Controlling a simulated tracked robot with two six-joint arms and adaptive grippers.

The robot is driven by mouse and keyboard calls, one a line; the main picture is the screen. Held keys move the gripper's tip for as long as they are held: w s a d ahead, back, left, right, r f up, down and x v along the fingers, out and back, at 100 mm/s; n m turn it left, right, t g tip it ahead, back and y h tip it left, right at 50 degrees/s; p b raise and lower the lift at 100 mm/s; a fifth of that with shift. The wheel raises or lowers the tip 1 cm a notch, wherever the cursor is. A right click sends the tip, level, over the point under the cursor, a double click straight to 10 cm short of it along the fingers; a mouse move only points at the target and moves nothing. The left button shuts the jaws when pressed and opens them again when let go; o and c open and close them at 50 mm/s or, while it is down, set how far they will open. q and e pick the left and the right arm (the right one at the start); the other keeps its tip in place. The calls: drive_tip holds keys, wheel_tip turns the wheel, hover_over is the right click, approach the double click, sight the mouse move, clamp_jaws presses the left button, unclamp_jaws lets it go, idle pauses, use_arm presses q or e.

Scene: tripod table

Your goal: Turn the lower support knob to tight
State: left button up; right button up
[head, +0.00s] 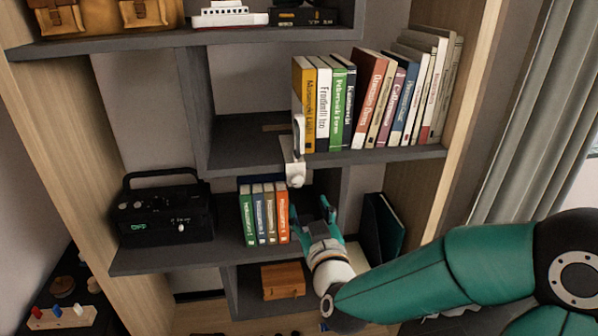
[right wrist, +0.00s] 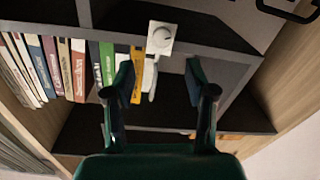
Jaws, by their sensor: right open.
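A white support bracket (head: 294,160) is fixed at the front edge of the middle shelf, beside the yellow book. Its round white knob (head: 296,181) sits at the lower end. In the right wrist view the knob (right wrist: 163,37) shows on the bracket's square white plate, beyond the fingertips and roughly between them. How tight it is turned cannot be told. My right gripper (head: 309,209) is open and empty, below and slightly right of the knob, apart from it. Its two fingers also show spread in the right wrist view (right wrist: 158,76). My left gripper is not in view.
A row of books (head: 376,100) stands on the middle shelf right of the bracket. Several smaller books (head: 264,213) stand on the shelf below, close left of my right gripper. A black radio (head: 162,214) is farther left. A dark folder (head: 383,228) leans at the right.

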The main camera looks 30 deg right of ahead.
sight(298, 184)
drive_tip(key=p+x, duration=0.8)
drive_tip(key=x, duration=0.1)
drive_tip(key=shift+w+f, duration=0.25)
drive_tip(key=shift+w, duration=0.05)
clamp_jaws()
